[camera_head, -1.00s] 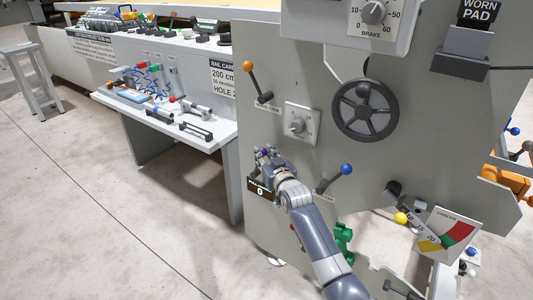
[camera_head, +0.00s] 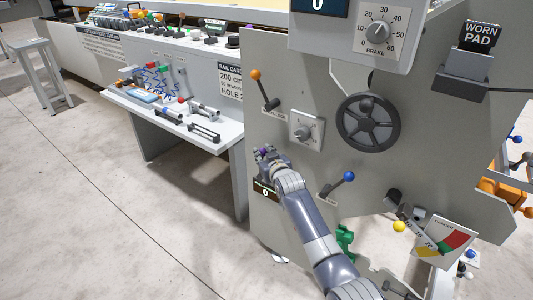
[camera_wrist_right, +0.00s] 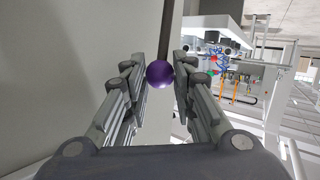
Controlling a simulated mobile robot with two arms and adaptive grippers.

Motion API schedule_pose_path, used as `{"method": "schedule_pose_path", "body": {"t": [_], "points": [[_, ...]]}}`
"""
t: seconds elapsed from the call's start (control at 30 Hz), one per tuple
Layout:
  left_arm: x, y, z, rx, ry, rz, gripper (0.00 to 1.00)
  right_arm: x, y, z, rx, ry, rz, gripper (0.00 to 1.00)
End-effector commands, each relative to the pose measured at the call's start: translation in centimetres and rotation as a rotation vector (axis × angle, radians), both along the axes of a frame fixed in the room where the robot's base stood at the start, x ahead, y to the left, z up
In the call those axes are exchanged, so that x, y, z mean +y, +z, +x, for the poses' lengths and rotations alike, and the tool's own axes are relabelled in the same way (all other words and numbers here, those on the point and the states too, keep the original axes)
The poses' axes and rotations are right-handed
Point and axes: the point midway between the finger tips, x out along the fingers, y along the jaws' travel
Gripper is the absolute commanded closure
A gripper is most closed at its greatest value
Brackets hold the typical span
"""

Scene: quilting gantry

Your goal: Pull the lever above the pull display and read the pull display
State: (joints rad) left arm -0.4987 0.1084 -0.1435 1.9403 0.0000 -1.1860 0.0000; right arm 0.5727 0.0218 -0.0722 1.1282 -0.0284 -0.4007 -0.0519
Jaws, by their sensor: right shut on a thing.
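The lever's purple ball knob (camera_wrist_right: 160,74) sits between the fingers of my right gripper in the right wrist view, with its dark rod (camera_wrist_right: 171,30) running up behind it. In the head view my right gripper (camera_head: 266,154) is at the left part of the grey machine panel, shut on this purple knob, which is mostly hidden by the fingers. The small black pull display (camera_head: 265,190) is just below the gripper and reads 0; my arm passes close by its right side, and any label above the digit is hard to read. My left gripper is not in view.
The grey panel also carries an orange-knobbed lever (camera_head: 256,75), a dial (camera_head: 304,131), a dark handwheel (camera_head: 368,122) and a blue-knobbed lever (camera_head: 348,176). A workbench shelf (camera_head: 185,128) with tools stands to the left. The floor at lower left is clear.

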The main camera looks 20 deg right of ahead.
Motion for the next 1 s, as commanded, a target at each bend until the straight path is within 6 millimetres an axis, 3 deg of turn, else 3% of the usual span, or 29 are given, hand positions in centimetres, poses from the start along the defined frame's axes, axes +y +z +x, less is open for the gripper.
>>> {"method": "schedule_pose_path", "body": {"t": [0.6, 1.0], "points": [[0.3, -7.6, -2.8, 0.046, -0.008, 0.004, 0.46, 1.5, 0.6, 1.8, 0.15, 0.002, -0.116, 1.0], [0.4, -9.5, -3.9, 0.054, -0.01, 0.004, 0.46, 2.3, 0.3, 3.0, 0.286, 0.001, -0.224, 1.0]]}}
